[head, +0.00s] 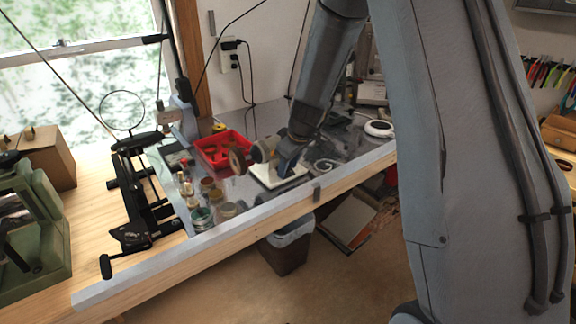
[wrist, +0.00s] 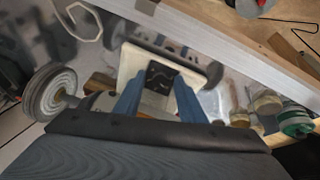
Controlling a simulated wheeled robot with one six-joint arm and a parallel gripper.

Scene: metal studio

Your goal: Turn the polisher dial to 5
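The polisher (head: 264,150) stands on a white base (head: 268,181) on the metal-topped bench, with a round wheel (head: 238,161) at its left. In the wrist view a ridged wheel (wrist: 50,94) shows at the left, and a black dial panel (wrist: 160,78) with faint pale marks sits on the cream base front. My gripper (head: 287,168) is down at the polisher's front right. In the wrist view its two blue fingers (wrist: 158,98) are spread apart, with the dial panel showing between them. I cannot read the dial's setting or tell whether a finger touches it.
A red tray (head: 222,148) lies behind the polisher. Small jars (head: 203,216) stand left of it near the bench's front edge. A white round item (head: 379,129) lies to the right. A black stand (head: 135,200) is further left. A bin (head: 288,246) stands below the bench.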

